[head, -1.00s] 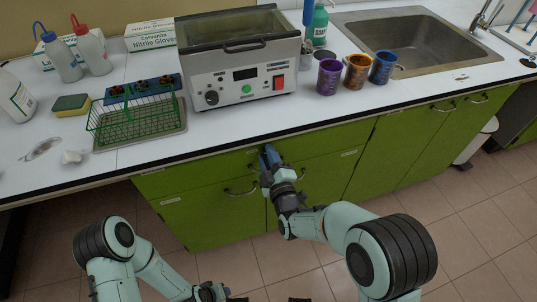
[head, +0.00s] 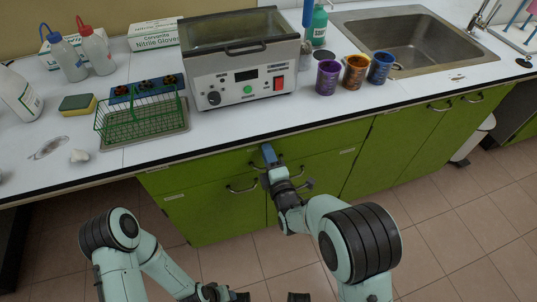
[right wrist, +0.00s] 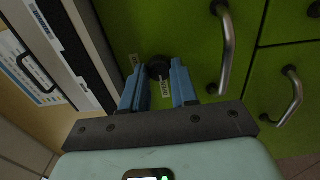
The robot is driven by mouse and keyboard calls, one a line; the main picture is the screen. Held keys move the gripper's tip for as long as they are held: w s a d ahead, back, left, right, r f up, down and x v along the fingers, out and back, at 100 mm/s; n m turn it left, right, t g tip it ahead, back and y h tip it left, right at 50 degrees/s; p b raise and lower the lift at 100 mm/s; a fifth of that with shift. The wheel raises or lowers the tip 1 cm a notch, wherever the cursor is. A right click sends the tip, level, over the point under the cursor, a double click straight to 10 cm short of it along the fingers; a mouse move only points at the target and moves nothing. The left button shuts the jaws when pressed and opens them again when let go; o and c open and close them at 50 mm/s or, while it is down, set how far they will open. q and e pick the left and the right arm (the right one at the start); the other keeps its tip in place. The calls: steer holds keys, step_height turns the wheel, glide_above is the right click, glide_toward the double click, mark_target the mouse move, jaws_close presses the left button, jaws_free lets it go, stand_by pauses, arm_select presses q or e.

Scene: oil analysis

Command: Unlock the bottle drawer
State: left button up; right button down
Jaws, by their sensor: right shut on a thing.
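The green drawer front (head: 200,177) lies just under the countertop, beneath the heater unit. In the right wrist view a dark round knob-like lock part (right wrist: 158,68) sits on the green front, with a small pale label beside it. My right gripper (head: 268,153) is at the drawer front in the head view. Its blue fingers show in the right wrist view (right wrist: 157,84) on both sides of the lock part, shut on it; the exact contact is hard to see. A metal handle (right wrist: 226,48) is beside it. My left gripper (head: 212,292) is low at the bottom edge, its fingertips unclear.
The white countertop (head: 225,126) overhangs the cabinet. On it stand the heater unit (head: 243,75), a green wire rack (head: 140,118) and coloured cups (head: 328,77). Another handle (right wrist: 290,98) projects near the right gripper. The floor before the cabinet is clear.

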stand_by(0.4)
steer(key=c, duration=0.9)
jaws_free()
steer(key=shift+o, duration=0.2)
steer(key=shift+s, duration=0.1)
arm_select(q)
steer(key=shift+s+d+r+g+p, duration=0.15)
steer(key=shift+s+d+r+p, duration=0.1)
steer(key=shift+s+r, duration=0.15)
steer(key=shift+s+d+r+g+p, duration=0.15)
steer(key=shift+s+r+p, duration=0.1)
steer(key=shift+s, duration=0.15)
arm_select(e)
steer(key=v, duration=1.3)
steer(key=shift+d, duration=0.1)
